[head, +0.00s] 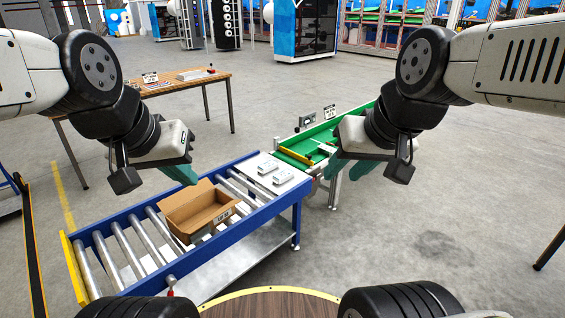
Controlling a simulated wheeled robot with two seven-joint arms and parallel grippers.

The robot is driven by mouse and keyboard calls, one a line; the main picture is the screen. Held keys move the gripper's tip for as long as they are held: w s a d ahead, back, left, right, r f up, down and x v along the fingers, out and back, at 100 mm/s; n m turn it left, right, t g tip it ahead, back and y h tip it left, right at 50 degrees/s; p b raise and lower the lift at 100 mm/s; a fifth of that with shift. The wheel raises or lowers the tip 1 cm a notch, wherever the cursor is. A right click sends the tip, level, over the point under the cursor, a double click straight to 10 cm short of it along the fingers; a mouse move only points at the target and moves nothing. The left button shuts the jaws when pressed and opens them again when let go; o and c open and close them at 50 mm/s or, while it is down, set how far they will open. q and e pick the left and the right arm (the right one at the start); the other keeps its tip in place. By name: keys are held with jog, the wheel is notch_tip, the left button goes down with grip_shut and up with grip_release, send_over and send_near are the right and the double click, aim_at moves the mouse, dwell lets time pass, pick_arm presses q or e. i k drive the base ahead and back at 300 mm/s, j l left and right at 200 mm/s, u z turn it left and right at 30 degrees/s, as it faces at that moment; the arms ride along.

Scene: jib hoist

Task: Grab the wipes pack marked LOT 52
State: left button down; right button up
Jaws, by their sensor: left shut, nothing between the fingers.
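Two small white packs lie side by side on a white plate at the far right end of the roller conveyor, one at the back left (267,167) and one at the front right (282,178). Their markings are too small to read, so I cannot tell which is LOT 52. My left gripper (184,174) is shut and empty, in the air to the left of the packs and above the conveyor. My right gripper (350,169) has its teal fingers apart, to the right of the packs and over the near end of the green belt.
An open cardboard box (198,210) sits on the blue-framed roller conveyor (132,245). A green belt conveyor (302,142) with a yellow bar adjoins its far end. Small signs (307,121) stand beside the belt. A wooden table (190,86) is at the back left.

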aim_at(265, 168)
jog(key=i+l+u, duration=0.1)
jog(key=u, duration=0.65)
jog(key=i+l+u, duration=0.35)
jog(key=i+l, duration=0.15)
jog(key=l, duration=0.2)
jog(key=i+l+u, duration=0.2)
jog(key=l, duration=0.2)
jog(key=i+l+u, duration=0.15)
jog(key=l, duration=0.3)
jog(key=i+l, duration=0.15)
jog(key=l, duration=0.2)
jog(key=i+l, duration=0.15)
jog(key=l, duration=0.15)
jog(key=i+l, duration=0.1)
jog(key=l, duration=0.25)
jog(key=i+l, duration=0.15)
jog(key=l, duration=0.15)
